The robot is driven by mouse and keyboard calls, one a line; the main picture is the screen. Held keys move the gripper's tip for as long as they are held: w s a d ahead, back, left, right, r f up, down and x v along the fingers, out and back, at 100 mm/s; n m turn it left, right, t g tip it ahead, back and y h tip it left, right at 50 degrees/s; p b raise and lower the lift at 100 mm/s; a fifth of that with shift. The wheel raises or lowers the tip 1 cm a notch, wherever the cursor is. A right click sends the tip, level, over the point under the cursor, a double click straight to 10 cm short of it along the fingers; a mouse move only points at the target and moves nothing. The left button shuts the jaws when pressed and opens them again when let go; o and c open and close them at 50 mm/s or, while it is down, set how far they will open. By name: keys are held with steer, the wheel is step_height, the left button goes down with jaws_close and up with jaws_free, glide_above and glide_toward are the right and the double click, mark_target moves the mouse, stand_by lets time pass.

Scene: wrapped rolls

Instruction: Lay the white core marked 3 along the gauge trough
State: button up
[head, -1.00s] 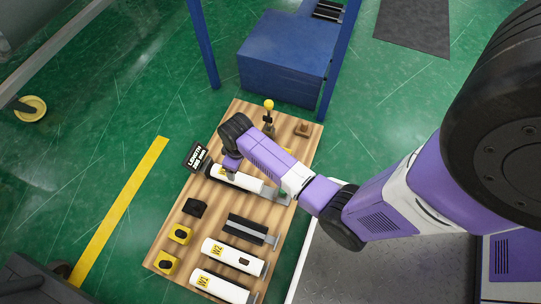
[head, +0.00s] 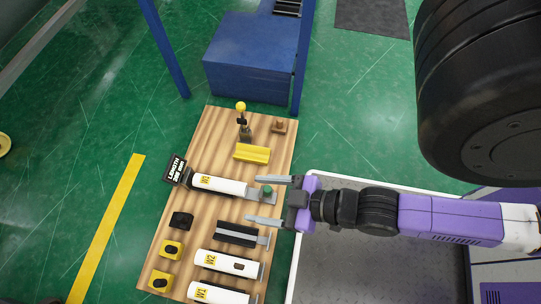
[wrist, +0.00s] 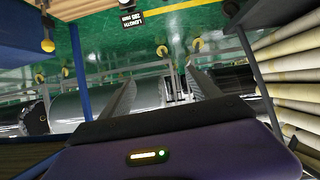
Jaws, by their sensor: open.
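A white core (head: 230,187) with a yellow label lies lengthwise along the gauge; the label is too small to read surely. The gauge has a black LENGTH sign (head: 175,169) at its left end and a grey end piece with a green part (head: 268,191) at its right end. The trough under the core is mostly hidden. My gripper (head: 253,199) is open and empty, its fingers pointing left, to the right of the core and apart from it. In the wrist view, both fingers (wrist: 160,85) are spread with nothing between them.
White cores marked W2 (head: 235,262) and W1 (head: 213,293) lie nearer on the wooden board (head: 168,228). A dark cradle (head: 236,233) between W2 and the gauge is empty.

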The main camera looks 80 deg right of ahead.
step_height(320, 180, up, 10)
steer(key=s+a+t, duration=0.1)
steer(key=s+t, duration=0.1)
steer(key=shift+f+y, duration=0.15)
steer(key=shift+y, duration=0.15)
steer(key=shift+s, duration=0.1)
